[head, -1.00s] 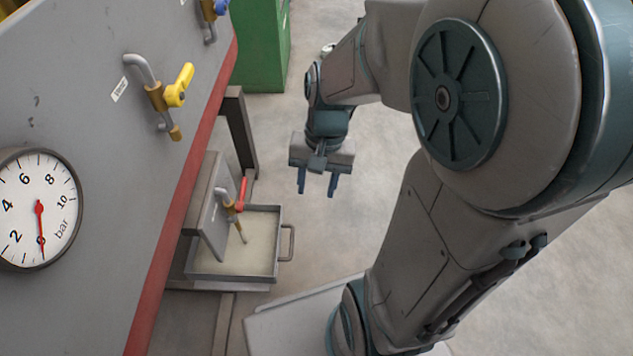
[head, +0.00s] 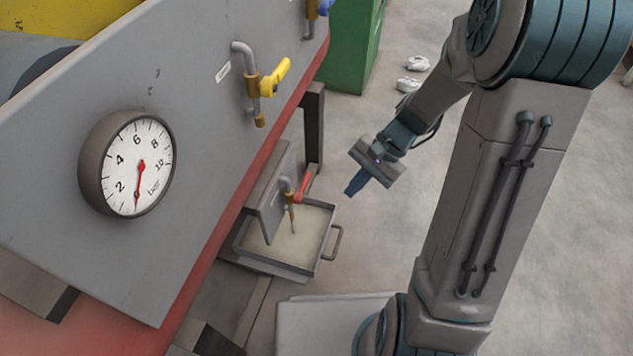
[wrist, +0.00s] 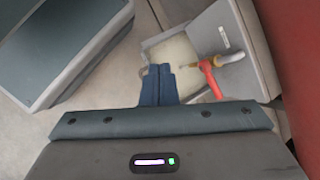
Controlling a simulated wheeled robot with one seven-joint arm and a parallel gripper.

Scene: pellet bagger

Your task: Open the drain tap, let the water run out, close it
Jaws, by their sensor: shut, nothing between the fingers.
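The drain tap (head: 291,197) has a brass body, a grey bent pipe and a red handle (head: 304,184) that slants up to the right, away from the pipe. Its spout points down over a shallow metal tray (head: 331,222) with a pale, cloudy bottom or liquid. I cannot make out a stream of water. In the wrist view the red handle (wrist: 211,81) lies crosswise to the pipe, right of my fingers. My gripper (head: 352,190) is shut and empty, to the right of the tap and apart from it. Its fingers are together in the wrist view (wrist: 158,70).
A yellow-handled tap (head: 271,78) and a pressure gauge (head: 139,165) reading near zero are on the grey panel (head: 215,135). A green cabinet (head: 350,45) stands behind. Pale crumpled items (head: 412,75) lie on the floor. The floor right of the tray is open.

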